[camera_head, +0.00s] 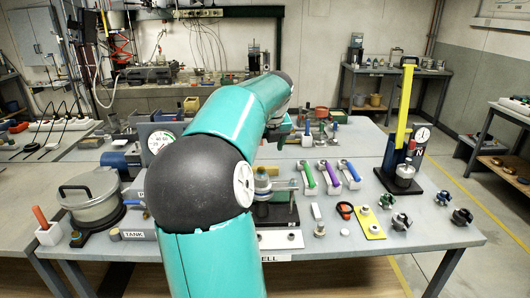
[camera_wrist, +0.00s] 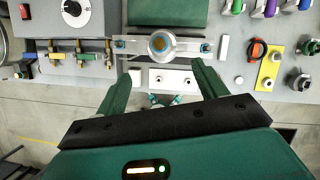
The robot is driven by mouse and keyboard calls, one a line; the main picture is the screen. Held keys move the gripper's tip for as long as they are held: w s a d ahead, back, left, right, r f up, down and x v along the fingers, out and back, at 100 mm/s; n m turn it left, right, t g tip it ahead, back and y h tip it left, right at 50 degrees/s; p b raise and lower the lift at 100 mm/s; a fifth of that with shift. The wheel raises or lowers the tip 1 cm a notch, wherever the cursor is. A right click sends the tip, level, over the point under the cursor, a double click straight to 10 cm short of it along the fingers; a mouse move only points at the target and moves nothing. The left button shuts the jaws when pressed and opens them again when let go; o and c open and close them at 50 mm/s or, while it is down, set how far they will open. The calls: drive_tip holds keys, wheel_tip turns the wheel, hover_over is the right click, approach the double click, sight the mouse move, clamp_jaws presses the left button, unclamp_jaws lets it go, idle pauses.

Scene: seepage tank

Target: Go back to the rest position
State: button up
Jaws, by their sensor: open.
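A metal pot (camera_head: 92,196) stands at the left. Purple and green-handled tools (camera_head: 330,178), a yellow plate (camera_head: 369,222), several dark knobs (camera_head: 401,221) and a stand with a tall yellow lever (camera_head: 403,105) are at the right. Floor shows beyond the table's right edge.

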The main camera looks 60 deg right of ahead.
idle(0.6)
drive_tip(key=w+a+f+n+t+y, duration=0.1)
drive_tip(key=w+a+n, duration=0.3)
drive_tip(key=a+n, duration=0.5)
drive_tip(key=w+a+n+y, duration=0.1)
drive_tip(key=w+a+n, duration=0.35)
drive_tip(key=a, duration=0.75)
drive_tip(key=w+a+f+n+t+y, duration=0.1)
drive_tip(key=w+a+n+y, duration=0.15)
drive_tip(key=a+n, duration=0.75)
drive_tip(key=s+a+f+n, duration=0.1)
drive_tip(key=s+a+n, duration=0.1)
drive_tip(key=a+n, duration=0.5)
drive_tip(key=s+a+f+n, duration=0.2)
drive_tip(key=s+a+n, duration=0.1)
drive_tip(key=a+n, duration=0.4)
drive_tip(key=s+a+f+n+h, duration=0.1)
drive_tip(key=s+a+f+n, duration=0.1)
drive_tip(key=a+n, duration=0.6)
drive_tip(key=shift+s+a+t, duration=0.3)
drive_tip(key=shift+s+a, duration=0.25)
drive_tip(key=shift+a, duration=0.05)
